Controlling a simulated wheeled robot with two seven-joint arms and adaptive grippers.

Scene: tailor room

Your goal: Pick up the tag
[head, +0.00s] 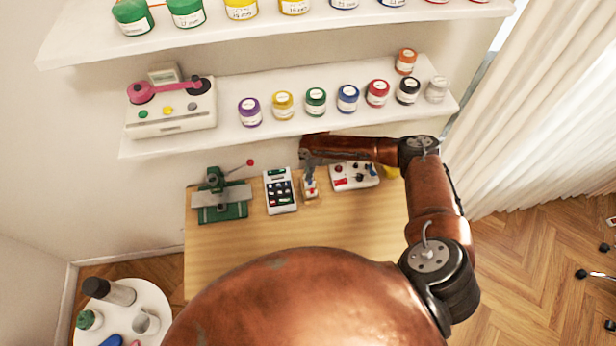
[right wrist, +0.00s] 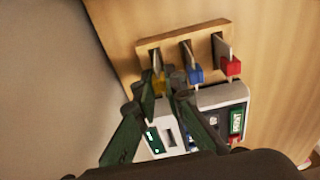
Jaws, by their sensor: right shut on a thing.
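A small wooden rack (right wrist: 205,32) holds a row of coloured tags. A blue tag (right wrist: 195,73) and a red tag (right wrist: 230,66) hang on it in the right wrist view. A yellow tag (right wrist: 158,72) at the end of the row lies between the fingertips of my right gripper (right wrist: 163,88), which is shut on it and partly hides it. In the head view my right gripper (head: 309,178) reaches down over the rack (head: 311,199), at the back of the wooden table. My left gripper is not in view.
A calculator-like device (head: 280,191) stands just left of the rack, and a white box with knobs (head: 355,176) just right. A green machine (head: 221,200) is farther left. A shelf with paint jars (head: 283,105) hangs above. The table (head: 225,250) is clear in front.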

